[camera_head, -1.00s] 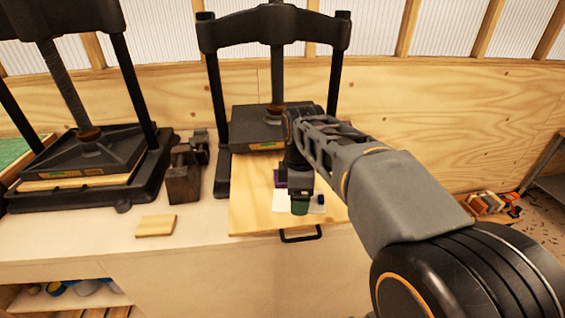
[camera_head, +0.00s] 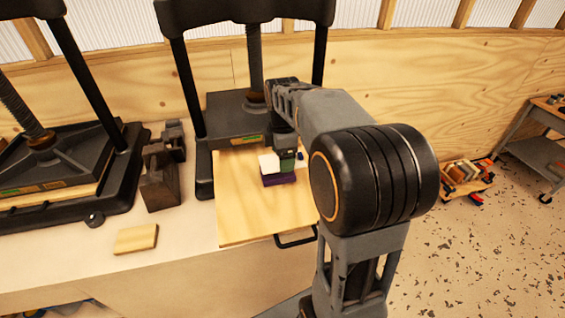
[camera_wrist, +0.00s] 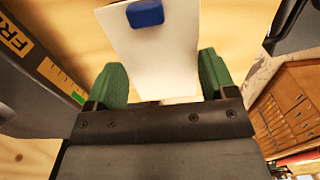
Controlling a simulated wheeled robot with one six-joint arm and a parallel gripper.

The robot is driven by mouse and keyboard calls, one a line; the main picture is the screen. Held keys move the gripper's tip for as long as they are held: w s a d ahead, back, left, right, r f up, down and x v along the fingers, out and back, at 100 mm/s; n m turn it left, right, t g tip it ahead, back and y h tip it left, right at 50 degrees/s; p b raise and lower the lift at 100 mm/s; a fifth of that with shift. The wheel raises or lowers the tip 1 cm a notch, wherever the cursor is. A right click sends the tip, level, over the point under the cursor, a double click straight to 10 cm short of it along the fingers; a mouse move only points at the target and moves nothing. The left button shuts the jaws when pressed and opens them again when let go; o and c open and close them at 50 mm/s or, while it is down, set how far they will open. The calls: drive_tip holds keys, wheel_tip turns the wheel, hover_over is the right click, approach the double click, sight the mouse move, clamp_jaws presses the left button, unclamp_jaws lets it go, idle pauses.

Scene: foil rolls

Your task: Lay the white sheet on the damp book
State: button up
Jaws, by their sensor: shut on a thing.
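My gripper (camera_head: 286,164) is over the wooden board in front of the press, its green fingers pointing down. In the wrist view, the fingers (camera_wrist: 162,70) are on either side of the white sheet (camera_wrist: 155,62), shut on it. A blue block or tab (camera_wrist: 145,13) shows at the sheet's far end. A dark purple book (camera_head: 280,180), likely the damp one, shows just below and in front of the gripper. I cannot tell whether the sheet touches it.
The board (camera_head: 240,200) has bare room around the book and a black handle (camera_head: 296,238) at its front. The press plate (camera_head: 232,118) and its posts stand close behind. Dark weights (camera_head: 160,180), a small wooden block (camera_head: 136,239) and a second press (camera_head: 60,170) are left.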

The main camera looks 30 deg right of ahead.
drive_tip(key=shift+w+d+f, duration=0.2)
drive_tip(key=shift+w+f, duration=0.2)
drive_tip(key=shift+f, duration=0.15)
drive_tip(key=shift+w+d+f, duration=0.2)
drive_tip(key=shift+w+f, duration=0.2)
drive_tip(key=shift+f, duration=0.15)
drive_tip(key=f, duration=0.3)
drive_tip(key=shift+w+d, duration=0.15)
drive_tip(key=shift+w, duration=0.15)
drive_tip(key=shift+f, duration=0.4)
drive_tip(key=shift+f, duration=0.15)
drive_tip(key=o, duration=0.8)
drive_tip(key=shift+o, duration=0.2)
